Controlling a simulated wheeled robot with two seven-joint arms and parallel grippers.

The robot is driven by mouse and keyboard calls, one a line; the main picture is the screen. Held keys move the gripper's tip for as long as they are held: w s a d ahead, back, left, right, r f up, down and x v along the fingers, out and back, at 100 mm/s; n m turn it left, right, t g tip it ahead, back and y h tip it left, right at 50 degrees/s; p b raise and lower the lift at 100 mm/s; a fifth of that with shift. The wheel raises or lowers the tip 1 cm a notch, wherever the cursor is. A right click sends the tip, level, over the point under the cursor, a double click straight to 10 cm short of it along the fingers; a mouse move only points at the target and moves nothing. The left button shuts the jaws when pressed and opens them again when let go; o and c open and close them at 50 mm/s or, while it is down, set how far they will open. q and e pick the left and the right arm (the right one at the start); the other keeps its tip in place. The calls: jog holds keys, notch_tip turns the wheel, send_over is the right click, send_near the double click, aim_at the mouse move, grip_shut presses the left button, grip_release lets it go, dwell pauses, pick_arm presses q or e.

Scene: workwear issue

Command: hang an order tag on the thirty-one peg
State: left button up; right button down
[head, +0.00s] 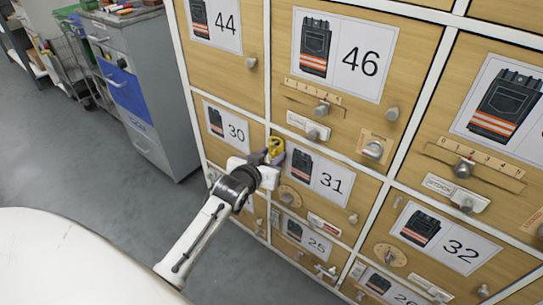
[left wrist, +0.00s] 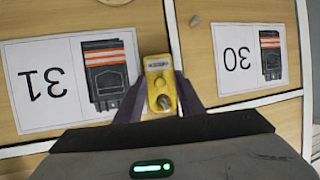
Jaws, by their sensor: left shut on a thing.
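A yellow tag (head: 275,147) is in my left gripper (head: 270,158), whose fingers are closed on its sides. In the left wrist view the tag (left wrist: 160,82) lies between the two fingers (left wrist: 159,98), with a grey strip at one end and a dark round spot at the other. The gripper is in front of the cabinet, by the upper left of the label 31 (head: 322,178). That label also shows in the left wrist view (left wrist: 66,83). My right gripper is out of view.
Drawers labelled 30 (head: 234,130), 46 (head: 345,55), 32 (head: 447,236) and 25 (head: 307,237) surround it, with protruding knobs and pegs. A grey tool cabinet (head: 150,110) stands left; open floor (head: 70,150) lies between.

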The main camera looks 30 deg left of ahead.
pick_arm(q)
jog(key=o, duration=1.1)
jog(key=shift+d, duration=0.15)
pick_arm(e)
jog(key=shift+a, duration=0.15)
pick_arm(q)
jog(key=shift+d+r, duration=0.1)
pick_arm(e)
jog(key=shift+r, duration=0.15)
pick_arm(q)
jog(key=a+p+v, duration=0.1)
jog(key=p+v, duration=0.1)
jog(key=v, duration=0.7)
jog(key=s+d+f+m+g+h+p, duration=0.2)
jog(key=s+d+f+p, duration=0.1)
jog(key=s+d, duration=0.6)
jog(key=s+d+f+m+g+h+p, duration=0.2)
jog(key=s+d+f, duration=0.4)
jog(key=s+d, duration=0.3)
jog(key=s+h+p, duration=0.1)
jog(key=s+p, duration=0.1)
jog(key=s, duration=0.1)
jog(key=shift+f+g, duration=0.25)
jog(key=shift+g, duration=0.15)
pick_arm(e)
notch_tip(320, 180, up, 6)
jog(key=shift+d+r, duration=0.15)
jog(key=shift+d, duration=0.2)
